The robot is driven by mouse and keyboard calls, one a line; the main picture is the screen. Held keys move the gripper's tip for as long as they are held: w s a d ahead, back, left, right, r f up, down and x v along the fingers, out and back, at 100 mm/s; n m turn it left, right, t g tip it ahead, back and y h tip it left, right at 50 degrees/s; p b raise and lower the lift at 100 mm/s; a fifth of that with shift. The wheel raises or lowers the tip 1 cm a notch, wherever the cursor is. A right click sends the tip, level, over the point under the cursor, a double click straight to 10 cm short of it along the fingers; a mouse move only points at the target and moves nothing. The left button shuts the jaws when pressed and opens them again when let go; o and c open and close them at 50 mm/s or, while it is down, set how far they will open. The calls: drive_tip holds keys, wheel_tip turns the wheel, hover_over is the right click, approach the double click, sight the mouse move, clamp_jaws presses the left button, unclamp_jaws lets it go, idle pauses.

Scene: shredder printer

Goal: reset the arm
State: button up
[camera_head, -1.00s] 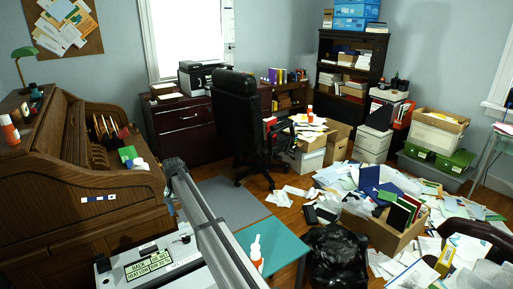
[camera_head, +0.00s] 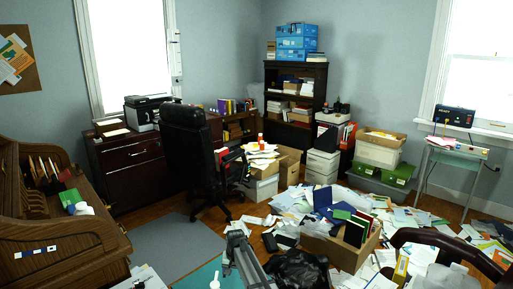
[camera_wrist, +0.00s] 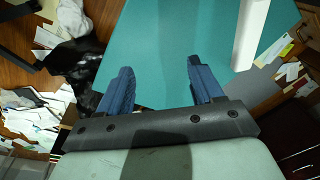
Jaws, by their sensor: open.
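My gripper (camera_wrist: 162,88) shows in the wrist view with its two blue fingers spread wide and nothing between them. It is over a teal tabletop (camera_wrist: 165,40). A white object (camera_wrist: 250,35) lies beyond the right finger, apart from it; its full shape is cut off by the frame edge. In the head view, part of my grey arm (camera_head: 250,262) shows low at the bottom centre. I cannot make out the fingers there.
A black bag (camera_head: 297,268) and an open cardboard box (camera_head: 345,250) with books stand right of my arm, among scattered papers. A rolltop desk (camera_head: 65,245) is at the left. A black office chair (camera_head: 187,145) stands behind. Grey mat floor (camera_head: 165,248) is clear.

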drive_tip(key=s+d+f+g, duration=0.1)
drive_tip(key=s+d+f, duration=0.5)
drive_tip(key=s, duration=0.2)
drive_tip(key=s+d+f+g+h, duration=0.1)
drive_tip(key=s+d+f, duration=0.45)
drive_tip(key=s, duration=0.35)
drive_tip(key=s+d+f+g, duration=0.1)
drive_tip(key=s+d+f, duration=0.5)
drive_tip(key=s+f, duration=0.15)
drive_tip(key=s+d+f+g, duration=0.1)
drive_tip(key=s+d, duration=0.2)
drive_tip(key=s, duration=0.8)
drive_tip(key=s+d+f+g, duration=0.1)
drive_tip(key=s+d+g, duration=0.1)
drive_tip(key=s, duration=0.9)
drive_tip(key=s+d+f+g, duration=0.1)
drive_tip(key=s+d, duration=0.3)
drive_tip(key=s, duration=0.8)
drive_tip(key=shift+d+f+g, duration=0.2)
drive_tip(key=shift+g, duration=0.2)
